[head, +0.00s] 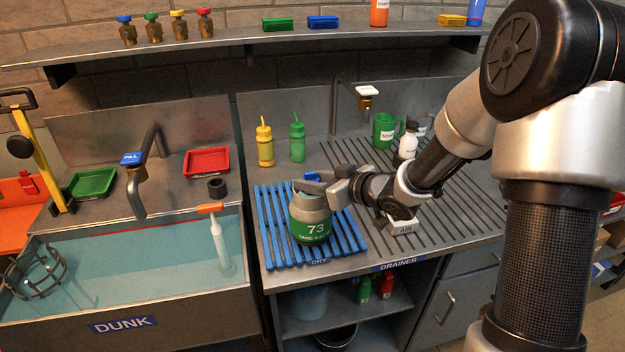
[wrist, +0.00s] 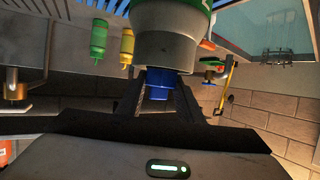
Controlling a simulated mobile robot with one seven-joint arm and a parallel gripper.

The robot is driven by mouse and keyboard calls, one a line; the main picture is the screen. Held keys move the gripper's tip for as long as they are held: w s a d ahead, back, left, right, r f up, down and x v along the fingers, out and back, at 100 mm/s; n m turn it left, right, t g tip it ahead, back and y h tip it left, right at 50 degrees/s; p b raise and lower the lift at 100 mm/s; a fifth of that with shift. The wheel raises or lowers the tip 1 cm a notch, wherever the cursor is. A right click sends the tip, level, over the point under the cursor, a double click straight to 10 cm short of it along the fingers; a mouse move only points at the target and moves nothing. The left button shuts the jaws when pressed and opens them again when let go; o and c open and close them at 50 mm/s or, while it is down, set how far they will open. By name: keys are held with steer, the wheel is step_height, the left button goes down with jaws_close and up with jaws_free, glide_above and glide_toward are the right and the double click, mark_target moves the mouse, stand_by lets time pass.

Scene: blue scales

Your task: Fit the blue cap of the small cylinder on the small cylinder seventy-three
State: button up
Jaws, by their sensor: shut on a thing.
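The small cylinder seventy-three (head: 309,214) stands upright on the blue slatted rack (head: 262,222), with a grey top and a green label reading 73. In the wrist view its grey shoulder and neck (wrist: 166,50) fill the upper middle. The blue cap (head: 311,176) is at the cylinder's top, and in the wrist view the cap (wrist: 160,88) sits between my fingers, right at the neck. My gripper (head: 318,184) reaches in from the right and is shut on the cap. I cannot tell whether the cap is seated or just above the neck.
Yellow (head: 265,143) and green (head: 297,139) bottles stand behind the rack. A green mug (head: 384,131) and a white bottle (head: 407,141) stand behind my arm. The water-filled dunk tank (head: 130,266) lies left, with an orange-topped tube (head: 219,240) in it.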

steer(key=shift+f, duration=0.2)
steer(key=shift+f, duration=0.15)
steer(key=shift+r+p, duration=0.4)
steer(key=shift+p, duration=0.25)
stand_by(1.4)
steer(key=shift+s+d+f, duration=0.1)
steer(key=shift+s+f, duration=0.05)
steer(key=shift+f, duration=0.4)
steer(key=o, duration=1.1)
steer(key=shift+s+f, duration=0.1)
steer(key=shift+f, duration=0.1)
steer(key=shift+r, duration=0.1)
steer(key=shift+w+r+p, duration=0.15)
steer(key=shift+r+p, duration=0.8)
steer(key=shift+r, duration=0.3)
steer(key=shift+w+r+p, duration=0.1)
steer(key=shift+r+p, duration=0.85)
steer(key=shift+r, duration=0.3)
steer(key=shift+c, duration=0.2)
